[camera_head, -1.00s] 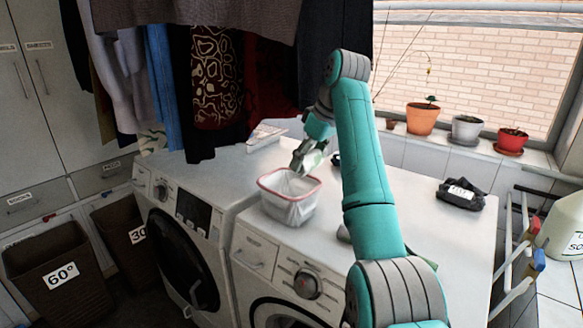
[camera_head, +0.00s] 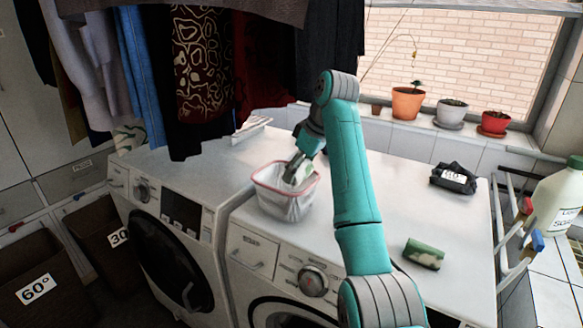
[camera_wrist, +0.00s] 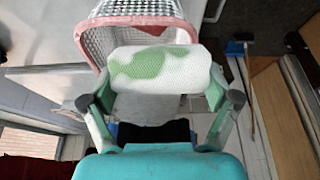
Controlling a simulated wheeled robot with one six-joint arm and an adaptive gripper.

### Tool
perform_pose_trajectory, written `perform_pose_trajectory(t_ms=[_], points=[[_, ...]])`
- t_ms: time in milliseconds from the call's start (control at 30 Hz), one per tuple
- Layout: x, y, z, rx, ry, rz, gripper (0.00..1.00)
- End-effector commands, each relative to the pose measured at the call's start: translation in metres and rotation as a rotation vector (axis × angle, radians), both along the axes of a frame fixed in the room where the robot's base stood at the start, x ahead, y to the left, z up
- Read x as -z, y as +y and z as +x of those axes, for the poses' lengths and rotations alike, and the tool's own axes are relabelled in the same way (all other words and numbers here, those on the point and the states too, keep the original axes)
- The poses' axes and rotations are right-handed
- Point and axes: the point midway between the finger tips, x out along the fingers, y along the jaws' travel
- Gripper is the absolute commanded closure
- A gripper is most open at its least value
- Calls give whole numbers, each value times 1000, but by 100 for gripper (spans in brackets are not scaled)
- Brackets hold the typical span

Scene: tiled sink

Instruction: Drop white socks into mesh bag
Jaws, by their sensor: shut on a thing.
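My gripper (camera_head: 297,168) is shut on rolled white socks (camera_wrist: 160,70) with green patches. In the wrist view the roll lies across between the two fingers (camera_wrist: 160,100). The white mesh bag (camera_head: 287,205) with a red-pink rim stands open on the washing machines' top. In the head view my gripper is at the bag's opening, fingers pointing down. The wrist view shows the bag's mesh wall and rim (camera_wrist: 82,35) just beyond the socks. I cannot tell whether the roll is below the rim.
A green and white roll (camera_head: 425,254) lies on the right machine, near my arm. A black labelled bundle (camera_head: 453,178) lies farther right. Clothes (camera_head: 205,70) hang at the back left. Potted plants (camera_head: 407,103) line the sill. A white bottle (camera_head: 557,200) stands at the right.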

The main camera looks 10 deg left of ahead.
Motion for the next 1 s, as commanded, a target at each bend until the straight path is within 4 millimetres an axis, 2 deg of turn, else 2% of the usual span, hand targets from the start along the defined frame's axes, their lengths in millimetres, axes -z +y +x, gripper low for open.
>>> perform_pose_trajectory(t_ms=[800, 833, 867, 1000], points=[[13, -1, 0, 1, 2, 0, 47], [13, -1, 0, 1, 2, 0, 5], [13, -1, 0, 1, 2, 0, 0], [13, -1, 0, 1, 2, 0, 0]])
